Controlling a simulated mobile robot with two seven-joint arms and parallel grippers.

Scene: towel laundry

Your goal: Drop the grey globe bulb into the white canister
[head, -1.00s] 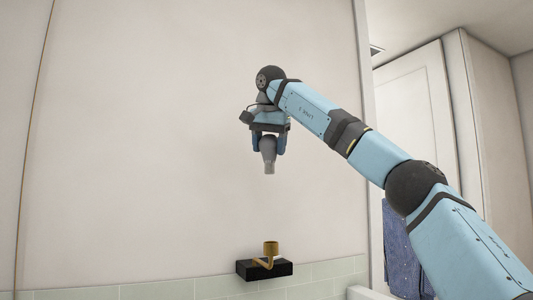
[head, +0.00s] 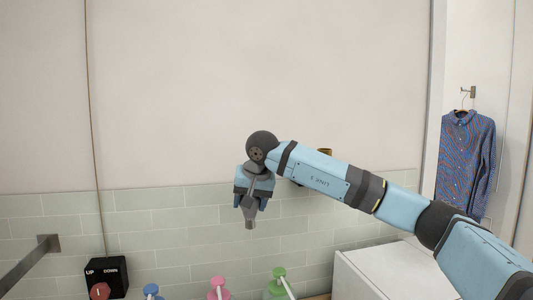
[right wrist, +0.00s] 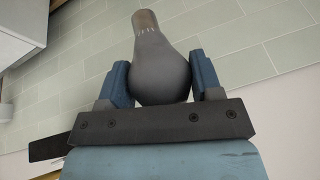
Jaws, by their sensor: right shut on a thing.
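The grey globe bulb (head: 249,214) hangs base down from my right gripper (head: 250,205) in the head view, in front of the tiled wall. In the right wrist view the bulb (right wrist: 160,65) sits between the two blue fingers of the right gripper (right wrist: 160,82), with its brownish base pointing away from the palm. The gripper is shut on the bulb's round part. My left gripper is not in view.
Below the gripper are blue (head: 151,291), pink (head: 219,288) and green (head: 278,283) topped items, partly cut off. A black UP/DOWN box (head: 106,277) stands left. A white surface (head: 375,272) is at lower right. A blue shirt (head: 466,165) hangs at right.

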